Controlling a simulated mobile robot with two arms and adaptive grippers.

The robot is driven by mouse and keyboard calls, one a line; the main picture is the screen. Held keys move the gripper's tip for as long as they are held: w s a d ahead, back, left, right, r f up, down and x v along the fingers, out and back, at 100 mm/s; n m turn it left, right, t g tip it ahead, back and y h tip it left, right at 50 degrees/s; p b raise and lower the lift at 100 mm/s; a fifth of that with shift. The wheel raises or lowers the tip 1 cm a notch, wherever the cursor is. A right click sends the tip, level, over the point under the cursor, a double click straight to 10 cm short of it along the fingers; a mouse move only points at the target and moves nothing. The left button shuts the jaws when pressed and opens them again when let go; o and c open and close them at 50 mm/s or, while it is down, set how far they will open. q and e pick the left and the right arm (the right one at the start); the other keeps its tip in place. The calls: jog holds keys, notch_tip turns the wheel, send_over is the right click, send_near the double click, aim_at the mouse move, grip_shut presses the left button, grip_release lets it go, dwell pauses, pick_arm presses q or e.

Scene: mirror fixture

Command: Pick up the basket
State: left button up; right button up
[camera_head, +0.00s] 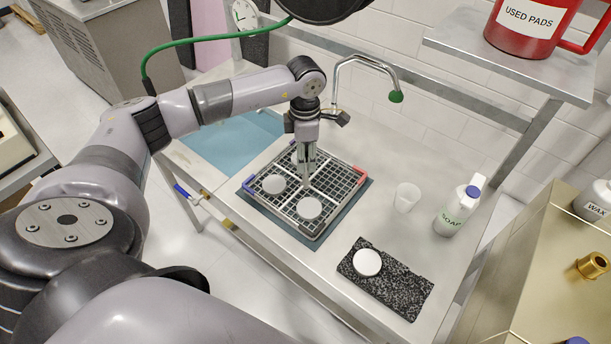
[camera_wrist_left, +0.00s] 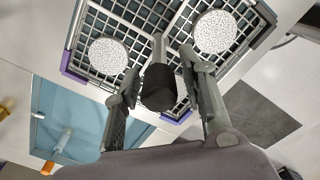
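My left gripper (camera_head: 308,180) points down over the basket's middle. Its fingers (camera_wrist_left: 160,68) are apart on both sides of the black grip, with gaps visible. My right gripper is out of view.
A faucet (camera_head: 368,60) arches behind the basket. A clear cup (camera_head: 407,197), soap bottle (camera_head: 458,210) and black speckled slab (camera_head: 390,290) with a white disc (camera_head: 367,262) stand right of it. A blue basin (camera_head: 230,143) lies left. A shelf (camera_head: 510,60) holds a red bucket (camera_head: 525,28).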

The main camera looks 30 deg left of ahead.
aim_at(306, 183)
pick_arm(q)
jog(key=shift+f, duration=1.5)
jog(key=shift+c, duration=0.3)
grip_shut()
jog(key=shift+w, duration=0.1)
